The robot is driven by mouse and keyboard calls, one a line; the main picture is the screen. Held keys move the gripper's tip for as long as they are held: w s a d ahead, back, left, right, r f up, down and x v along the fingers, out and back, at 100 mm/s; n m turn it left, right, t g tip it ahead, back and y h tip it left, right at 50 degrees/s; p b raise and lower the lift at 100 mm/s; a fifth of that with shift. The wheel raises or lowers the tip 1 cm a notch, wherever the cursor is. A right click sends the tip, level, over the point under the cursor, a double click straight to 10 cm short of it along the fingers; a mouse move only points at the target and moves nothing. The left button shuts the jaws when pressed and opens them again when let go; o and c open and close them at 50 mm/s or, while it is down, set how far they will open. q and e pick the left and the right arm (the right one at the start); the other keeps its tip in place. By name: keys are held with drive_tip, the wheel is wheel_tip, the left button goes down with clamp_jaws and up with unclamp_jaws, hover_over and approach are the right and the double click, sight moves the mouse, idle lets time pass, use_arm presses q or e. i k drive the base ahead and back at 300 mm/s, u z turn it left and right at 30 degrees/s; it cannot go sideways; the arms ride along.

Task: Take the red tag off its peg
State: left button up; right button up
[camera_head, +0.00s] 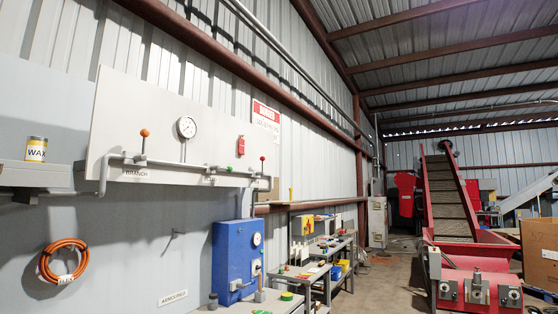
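A small red tag (241,145) hangs against the pale wall panel (215,115), to the right of the round pressure gauge (187,127). The peg behind it is too small to make out. Neither of my grippers shows in the head view.
A grey pipe (160,163) with orange and red knobbed levers runs below the tag, above a "BRANCH" label. A wax tin (36,149) stands on a shelf at left, above a coiled orange cable (63,261). A blue box (236,259) and workbenches line the wall; the aisle floor shows clear.

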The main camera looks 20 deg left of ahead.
sight(242, 141)
drive_tip(key=z, duration=0.3)
drive_tip(key=i, duration=3.5)
drive_tip(key=u, duration=0.3)
drive_tip(key=i, duration=1.75)
drive_tip(key=u, duration=0.55)
